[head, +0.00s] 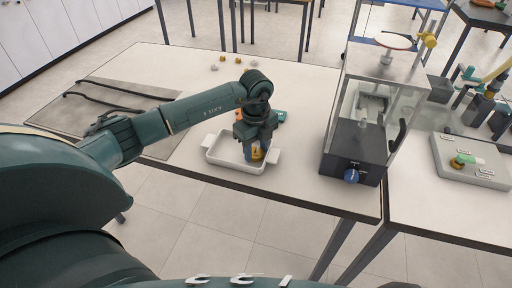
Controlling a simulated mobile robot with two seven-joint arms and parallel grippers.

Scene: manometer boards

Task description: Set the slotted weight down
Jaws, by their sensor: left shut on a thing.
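My left gripper (256,147) points down over the right part of a white tray (211,149) on the table. It is shut on a small yellow, brass-like thing, which I take to be the slotted weight (257,154). The fingers hide much of the weight, and I cannot tell whether it touches the tray floor. My right gripper is not in view.
An orange object (281,115) lies behind the gripper. Several small yellow and grey pieces (222,57) lie at the table's back. A dark apparatus with a clear housing (350,150) stands to the right. Black-handled grey boards (75,120) lie left.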

